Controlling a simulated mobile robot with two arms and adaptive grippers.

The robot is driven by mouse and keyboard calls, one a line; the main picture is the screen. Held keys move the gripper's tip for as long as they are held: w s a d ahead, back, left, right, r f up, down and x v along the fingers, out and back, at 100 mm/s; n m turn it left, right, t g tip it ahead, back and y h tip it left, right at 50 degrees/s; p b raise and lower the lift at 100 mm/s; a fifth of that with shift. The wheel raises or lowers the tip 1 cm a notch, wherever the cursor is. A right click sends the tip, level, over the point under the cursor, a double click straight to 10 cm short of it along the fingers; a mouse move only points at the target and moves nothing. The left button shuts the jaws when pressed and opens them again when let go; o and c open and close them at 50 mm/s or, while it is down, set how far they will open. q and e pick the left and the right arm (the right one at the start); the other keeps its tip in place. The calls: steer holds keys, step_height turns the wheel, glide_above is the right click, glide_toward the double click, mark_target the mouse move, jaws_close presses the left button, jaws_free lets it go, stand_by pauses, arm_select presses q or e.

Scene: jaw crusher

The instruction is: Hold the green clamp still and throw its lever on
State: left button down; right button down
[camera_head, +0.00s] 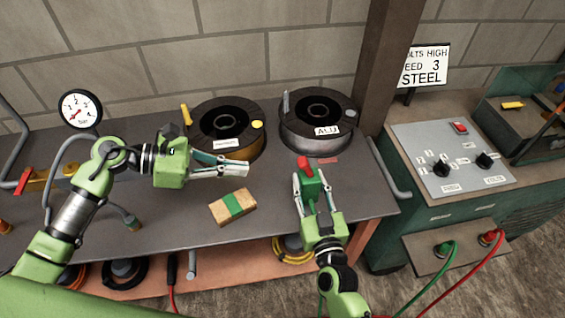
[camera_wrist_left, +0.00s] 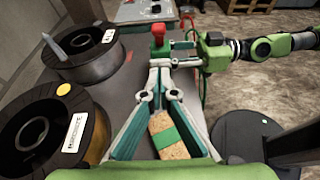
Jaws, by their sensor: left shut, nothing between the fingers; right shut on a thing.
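The green clamp (camera_head: 311,190) is upright between the fingers of my right gripper (camera_head: 309,183), above the bench near its front right edge. Its red lever (camera_head: 304,166) is at its top; I cannot tell the lever's setting. My left gripper (camera_head: 246,170) is shut and empty, to the left of the clamp and apart from it in the head view. In the left wrist view the closed left fingertips (camera_wrist_left: 160,64) lie just below the red lever (camera_wrist_left: 158,33) in the picture. The fingers partly hide the clamp's body there.
A tan block with a green band (camera_head: 219,213) lies on the grey bench (camera_head: 170,235) below my left gripper. Two wire spools, one dark gold (camera_head: 205,122) and one marked ALU (camera_head: 298,135), stand behind. A gauge (camera_head: 80,110) stands at left, a welder (camera_head: 455,150) at right.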

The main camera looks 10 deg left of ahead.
mark_target(305, 167)
arm_select(q)
steer(key=w+d, duration=0.3)
steer(key=d, duration=0.7)
steer(key=shift+f, duration=0.45)
steer(key=shift+w, duration=0.1)
steer(key=shift+d+r+y, duration=0.2)
steer(key=shift+y, duration=0.1)
